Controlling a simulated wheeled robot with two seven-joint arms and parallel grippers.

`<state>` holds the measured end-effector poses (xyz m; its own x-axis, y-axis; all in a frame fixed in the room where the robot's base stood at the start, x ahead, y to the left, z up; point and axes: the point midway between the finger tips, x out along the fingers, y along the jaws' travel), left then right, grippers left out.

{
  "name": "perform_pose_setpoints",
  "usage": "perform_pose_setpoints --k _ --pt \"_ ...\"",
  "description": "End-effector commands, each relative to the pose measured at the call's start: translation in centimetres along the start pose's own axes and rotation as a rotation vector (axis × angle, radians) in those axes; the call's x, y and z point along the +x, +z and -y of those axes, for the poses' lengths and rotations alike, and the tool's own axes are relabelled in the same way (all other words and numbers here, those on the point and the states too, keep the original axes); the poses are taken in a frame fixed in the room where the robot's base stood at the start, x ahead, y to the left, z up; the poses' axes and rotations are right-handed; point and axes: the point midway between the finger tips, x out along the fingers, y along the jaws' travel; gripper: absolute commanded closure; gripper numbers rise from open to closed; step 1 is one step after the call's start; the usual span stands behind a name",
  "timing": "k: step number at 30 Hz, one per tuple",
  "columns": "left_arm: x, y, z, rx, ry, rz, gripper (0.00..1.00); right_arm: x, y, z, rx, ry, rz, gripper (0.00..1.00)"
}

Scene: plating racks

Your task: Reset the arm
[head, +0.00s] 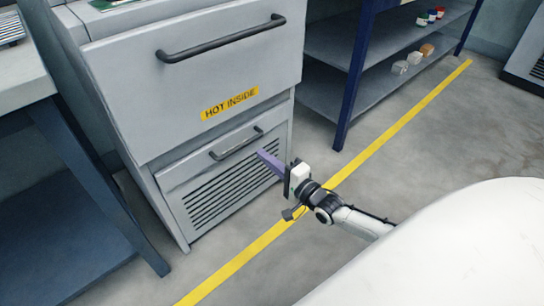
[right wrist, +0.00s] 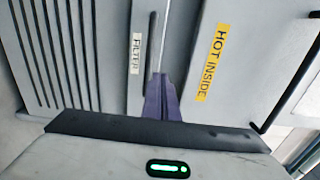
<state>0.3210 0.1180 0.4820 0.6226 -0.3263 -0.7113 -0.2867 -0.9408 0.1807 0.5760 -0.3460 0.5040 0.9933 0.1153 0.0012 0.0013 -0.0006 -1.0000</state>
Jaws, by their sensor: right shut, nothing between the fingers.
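My right gripper (head: 261,156) has purple fingers and is shut with nothing between them. In the head view it is in front of the lower panel of a grey cabinet, just right of that panel's handle (head: 236,143). In the right wrist view the shut fingers (right wrist: 161,84) point at the seam between the panel labelled FILTER (right wrist: 136,54) and the door labelled HOT INSIDE (right wrist: 212,62). I cannot tell whether the fingertips touch the cabinet. My right arm reaches in from the lower right. My left gripper is out of view.
The cabinet's upper door (head: 190,85) has a long dark handle (head: 220,40). A blue shelf rack (head: 352,80) with small items stands to the right. A workbench (head: 25,85) stands at the left. A yellow floor line (head: 400,128) crosses open grey floor.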

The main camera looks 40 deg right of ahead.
Motion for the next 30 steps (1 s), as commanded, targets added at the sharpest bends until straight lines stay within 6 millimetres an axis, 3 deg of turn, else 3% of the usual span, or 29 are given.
perform_pose_setpoints --k 6,15,17,23,27,30 --pt "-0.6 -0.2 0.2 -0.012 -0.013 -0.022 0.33 -2.2 0.0 0.1 0.0 0.0 0.0 1.0" --pt "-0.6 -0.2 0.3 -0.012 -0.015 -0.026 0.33 -2.5 0.8 -0.3 -0.018 0.018 0.009 1.0" --pt "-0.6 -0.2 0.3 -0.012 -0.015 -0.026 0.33 -2.6 2.1 -0.9 -0.052 0.054 0.024 1.0" --pt "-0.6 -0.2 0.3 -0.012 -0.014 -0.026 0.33 -5.1 9.9 -3.7 -0.342 0.289 0.16 1.0" --pt "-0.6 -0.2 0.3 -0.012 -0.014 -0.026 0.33 -8.9 14.4 -4.6 -0.621 0.464 0.306 1.0" --pt "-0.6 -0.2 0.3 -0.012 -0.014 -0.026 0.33 -12.3 16.4 -4.5 -0.817 0.576 0.424 1.0"
